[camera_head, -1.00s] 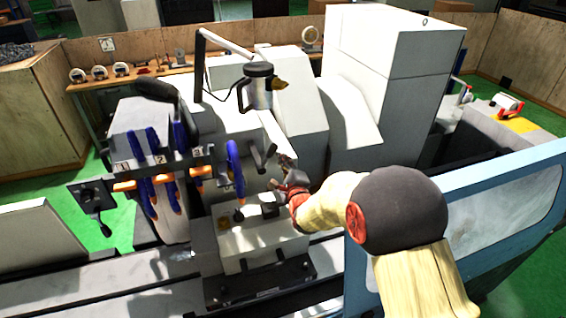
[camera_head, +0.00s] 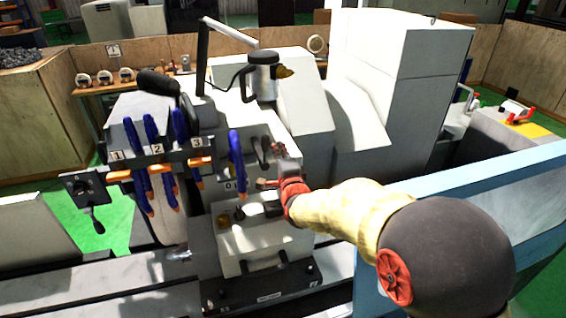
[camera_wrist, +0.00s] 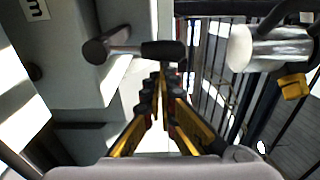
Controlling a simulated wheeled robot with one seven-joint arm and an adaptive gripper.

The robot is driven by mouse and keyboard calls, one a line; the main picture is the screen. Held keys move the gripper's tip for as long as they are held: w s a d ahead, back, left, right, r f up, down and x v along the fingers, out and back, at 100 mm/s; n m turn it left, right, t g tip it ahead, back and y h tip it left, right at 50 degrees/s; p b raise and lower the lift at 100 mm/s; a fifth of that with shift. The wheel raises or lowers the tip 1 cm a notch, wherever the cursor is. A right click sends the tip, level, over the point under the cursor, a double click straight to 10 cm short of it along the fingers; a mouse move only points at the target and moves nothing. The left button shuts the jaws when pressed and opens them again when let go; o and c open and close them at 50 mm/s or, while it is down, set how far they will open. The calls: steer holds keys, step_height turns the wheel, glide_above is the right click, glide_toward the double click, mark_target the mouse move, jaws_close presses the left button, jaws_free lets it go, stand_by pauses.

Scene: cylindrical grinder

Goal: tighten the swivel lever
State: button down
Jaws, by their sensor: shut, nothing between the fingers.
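A dark lever with a round-ended grip shows on the grey machine in the wrist view (camera_wrist: 165,50); I take it for the swivel lever. Its bar runs left to a dark knob (camera_wrist: 96,50). In the head view the lever (camera_head: 263,151) stands on the machine front, just right of a blue handle, partly near my gripper. My gripper (camera_wrist: 160,76) is shut and empty, with its yellow-and-black fingers converging just below the lever's grip in the wrist picture. I cannot tell whether the fingertips touch it.
Several blue curved handles (camera_head: 236,155) stand left of the lever. A silver cup-like part with a yellow fitting (camera_head: 261,76) hangs above on an arm, and shows at upper right in the wrist view (camera_wrist: 265,48). A grey box (camera_head: 262,236) sits below. A blue-framed panel (camera_head: 480,185) stands at right.

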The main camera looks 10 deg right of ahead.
mark_target(265, 146)
steer(key=a+n+b, duration=0.1)
steer(key=b, duration=0.1)
steer(key=a+n+b, duration=0.1)
steer(key=n+b, duration=0.1)
steer(key=a+n+b, duration=0.1)
steer(key=b, duration=0.1)
steer(key=shift+s+a+r+n, duration=0.2)
steer(key=shift+s+a+n, duration=0.1)
steer(key=shift+n, duration=0.1)
steer(key=shift+a+r+b, duration=0.15)
steer(key=shift+a+b, duration=0.4)
steer(key=shift+b, duration=0.4)
